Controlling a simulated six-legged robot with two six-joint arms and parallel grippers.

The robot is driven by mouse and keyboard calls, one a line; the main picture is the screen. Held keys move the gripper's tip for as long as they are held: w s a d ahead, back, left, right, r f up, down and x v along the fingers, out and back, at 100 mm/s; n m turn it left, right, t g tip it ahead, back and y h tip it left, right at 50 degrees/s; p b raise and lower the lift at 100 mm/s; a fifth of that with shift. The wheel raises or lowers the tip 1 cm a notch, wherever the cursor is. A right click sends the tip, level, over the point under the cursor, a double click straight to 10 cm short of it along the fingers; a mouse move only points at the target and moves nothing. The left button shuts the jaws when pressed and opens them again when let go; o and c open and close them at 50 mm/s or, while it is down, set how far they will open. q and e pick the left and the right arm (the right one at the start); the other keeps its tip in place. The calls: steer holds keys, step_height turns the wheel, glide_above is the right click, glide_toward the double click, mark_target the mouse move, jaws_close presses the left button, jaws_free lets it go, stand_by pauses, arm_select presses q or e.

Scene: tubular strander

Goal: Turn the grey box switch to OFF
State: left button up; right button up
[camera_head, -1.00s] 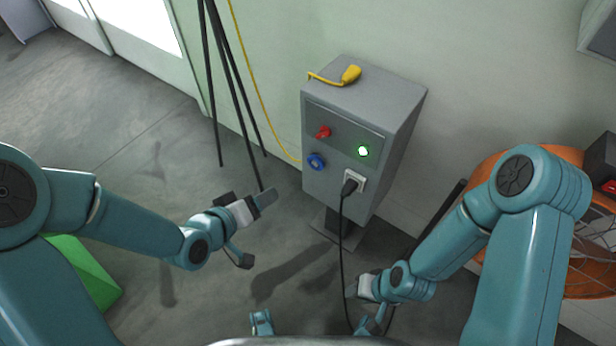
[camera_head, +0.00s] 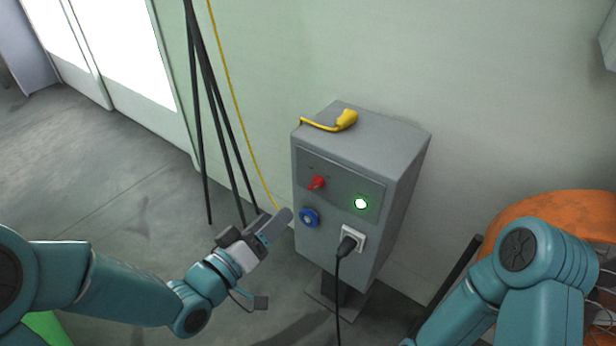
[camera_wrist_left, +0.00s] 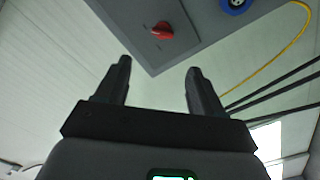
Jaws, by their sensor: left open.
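The grey box (camera_head: 399,193) stands on a post against the wall. Its red switch (camera_head: 317,183) is on the upper left of the front panel, with a lit green lamp (camera_head: 361,204) to the right. In the left wrist view the red switch (camera_wrist_left: 163,31) shows above and between the fingers, apart from them. My left gripper (camera_head: 265,228) is open and empty, lower left of the box front. The same gripper (camera_wrist_left: 155,82) shows both fingers spread in the wrist view. The switch's markings are too small to read. My right gripper is out of view.
A blue socket (camera_head: 309,218) sits below the switch, and a black plug with a cable (camera_head: 347,243) is in a white socket. A yellow plug (camera_head: 345,120) lies on the box top. Black tripod legs (camera_head: 222,130) stand left; an orange drum (camera_head: 560,215) stands right.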

mark_target(311, 186)
arm_select(q)
steer(key=x, duration=0.4)
steer(key=b+x, duration=0.1)
steer(key=x, duration=0.7)
steer(key=shift+f+b, duration=0.25)
steer(key=shift+b, duration=0.1)
steer(key=c, duration=1.1)
steer(key=shift+o, duration=0.2)
